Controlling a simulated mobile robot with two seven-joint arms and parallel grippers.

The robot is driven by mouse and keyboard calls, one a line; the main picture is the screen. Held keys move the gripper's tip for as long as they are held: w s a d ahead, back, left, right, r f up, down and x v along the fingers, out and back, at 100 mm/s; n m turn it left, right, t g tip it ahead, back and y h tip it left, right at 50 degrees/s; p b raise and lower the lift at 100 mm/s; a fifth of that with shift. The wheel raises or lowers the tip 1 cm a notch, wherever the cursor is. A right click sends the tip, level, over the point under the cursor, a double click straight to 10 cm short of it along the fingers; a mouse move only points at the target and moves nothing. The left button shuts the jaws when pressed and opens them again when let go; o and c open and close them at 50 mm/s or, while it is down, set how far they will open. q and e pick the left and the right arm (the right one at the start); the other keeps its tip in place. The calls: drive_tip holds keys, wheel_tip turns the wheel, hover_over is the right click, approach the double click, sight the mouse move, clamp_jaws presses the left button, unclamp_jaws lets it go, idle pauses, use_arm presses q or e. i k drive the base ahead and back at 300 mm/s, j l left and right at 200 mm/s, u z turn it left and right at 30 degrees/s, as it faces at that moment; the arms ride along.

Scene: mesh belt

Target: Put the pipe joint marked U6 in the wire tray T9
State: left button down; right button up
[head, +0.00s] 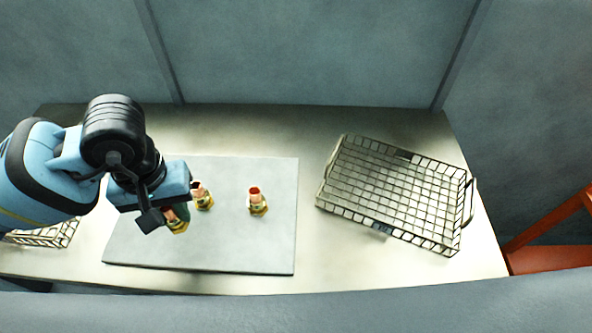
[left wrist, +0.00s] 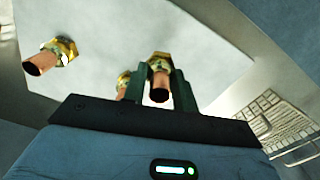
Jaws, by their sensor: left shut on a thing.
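My left gripper (head: 178,212) is shut on a copper-and-brass pipe joint (head: 178,226). In the left wrist view this joint (left wrist: 159,82) is between the two dark fingers (left wrist: 169,88), with its copper end toward the camera. I cannot tell whether it touches the grey mat. A second joint (head: 203,197) stands close beside the gripper, and a third (head: 258,203) stands further right on the mat. No U6 mark is readable. A large wire tray (head: 335,205) is at the right, empty, with a small unreadable label on its front. My right gripper is not in view.
The grey mat (head: 240,257) lies on a pale table (head: 400,125). Another wire tray (head: 62,234) is at the left edge, partly hidden by my arm; it shows in the left wrist view (left wrist: 282,128). A red-orange frame (head: 548,258) stands right of the table.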

sight(390, 202)
drive_tip(key=k+z, duration=0.1)
drive_tip(key=z, duration=0.35)
drive_tip(key=k+z, duration=0.1)
drive_tip(key=z, duration=0.35)
drive_tip(key=k+z, duration=0.1)
drive_tip(key=z, duration=0.35)
drive_tip(key=l+z, duration=0.15)
drive_tip(key=z, duration=0.3)
